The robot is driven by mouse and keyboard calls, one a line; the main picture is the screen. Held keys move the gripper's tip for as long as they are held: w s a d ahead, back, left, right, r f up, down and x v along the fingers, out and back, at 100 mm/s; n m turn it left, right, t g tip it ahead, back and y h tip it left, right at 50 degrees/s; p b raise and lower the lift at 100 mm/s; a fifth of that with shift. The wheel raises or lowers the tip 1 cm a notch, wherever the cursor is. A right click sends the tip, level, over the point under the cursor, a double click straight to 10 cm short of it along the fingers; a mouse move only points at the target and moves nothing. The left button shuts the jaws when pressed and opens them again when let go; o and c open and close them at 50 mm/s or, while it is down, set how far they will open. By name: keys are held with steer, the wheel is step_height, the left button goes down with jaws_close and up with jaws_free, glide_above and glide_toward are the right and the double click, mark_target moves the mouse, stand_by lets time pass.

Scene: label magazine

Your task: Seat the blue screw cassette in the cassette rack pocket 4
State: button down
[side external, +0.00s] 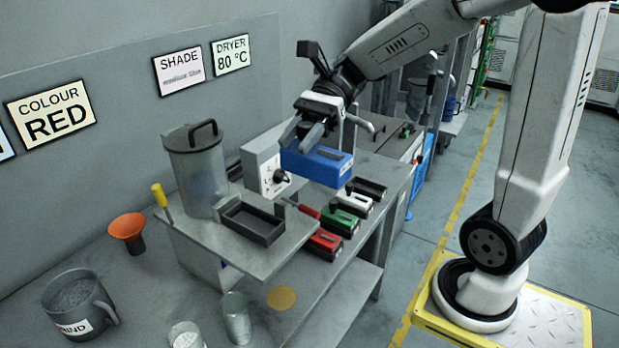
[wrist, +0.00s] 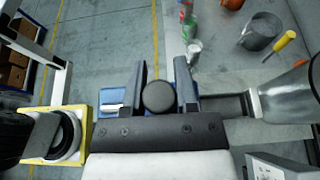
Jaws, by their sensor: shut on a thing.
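The blue screw cassette (side external: 325,166) hangs from my gripper (side external: 301,138), above the bench. In the wrist view my gripper (wrist: 160,76) has its two fingers on either side of a round dark knob (wrist: 158,97), and part of the blue cassette (wrist: 113,108) shows below the fingers.
A grey box with a dial (side external: 247,170) stands behind the tray.

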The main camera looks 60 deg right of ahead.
steer(key=shift+s+d+f+n+g, duration=0.2)
steer(key=shift+s+d+f+g, duration=0.1)
steer(key=shift+d+f, duration=0.15)
steer(key=shift+s+d+f+n+g, duration=0.2)
steer(key=shift+d+f+g, duration=0.1)
steer(key=shift+d+f, duration=0.1)
steer(key=s+d+f+n+g+h, duration=0.2)
steer(key=d+f+n+g+h, duration=0.15)
steer(key=d+n, duration=0.2)
steer(key=s+d+f+n+g+h, duration=0.2)
steer(key=d+n+g+h, duration=0.15)
steer(key=d, duration=0.35)
steer(key=s+d+f+n+g+h, duration=0.2)
steer(key=d+n+g+h, duration=0.1)
steer(key=d+n+g, duration=0.3)
steer(key=w+d+r+n+t+h, duration=0.1)
steer(key=d+r+n+t+h, duration=0.4)
steer(key=d+n+t+h, duration=0.35)
steer(key=w+d+r+n+t+h, duration=0.2)
steer(key=d+r+n+t+h, duration=0.35)
steer(key=d+n+h, duration=0.5)
step_height(320, 180, down, 25)
steer(key=d+n+y, duration=0.1)
steer(key=y, duration=0.1)
steer(key=shift+d, duration=0.4)
